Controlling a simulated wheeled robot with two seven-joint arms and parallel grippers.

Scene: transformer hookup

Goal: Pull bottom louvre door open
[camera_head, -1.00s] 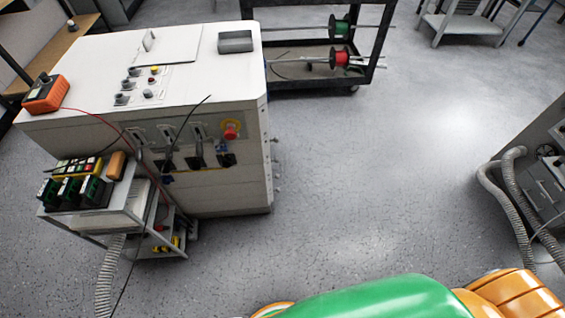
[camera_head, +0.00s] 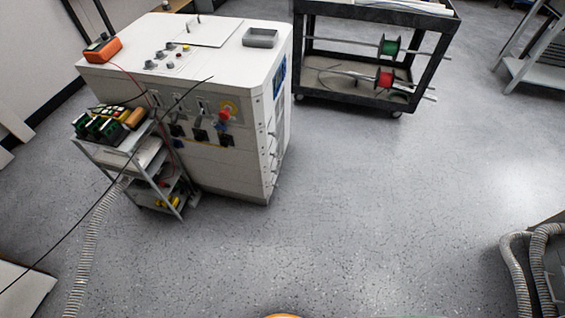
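A large white cabinet (camera_head: 235,175) stands upright on the floor at upper left. Its front carries switches, black sockets and a red knob (camera_head: 224,114). Its narrow right side shows at a steep angle, with a blue panel (camera_head: 279,76) high up and small protruding metal parts (camera_head: 272,150) lower down. I cannot make out a bottom louvre door or whether one is open. Neither gripper is in view.
A small grey cart (camera_head: 123,160) with green and black devices stands against the cabinet's front left. A black cart (camera_head: 298,62) with wire spools is behind right. Grey hoses (camera_head: 515,265) lie at lower right. The floor in the middle is clear.

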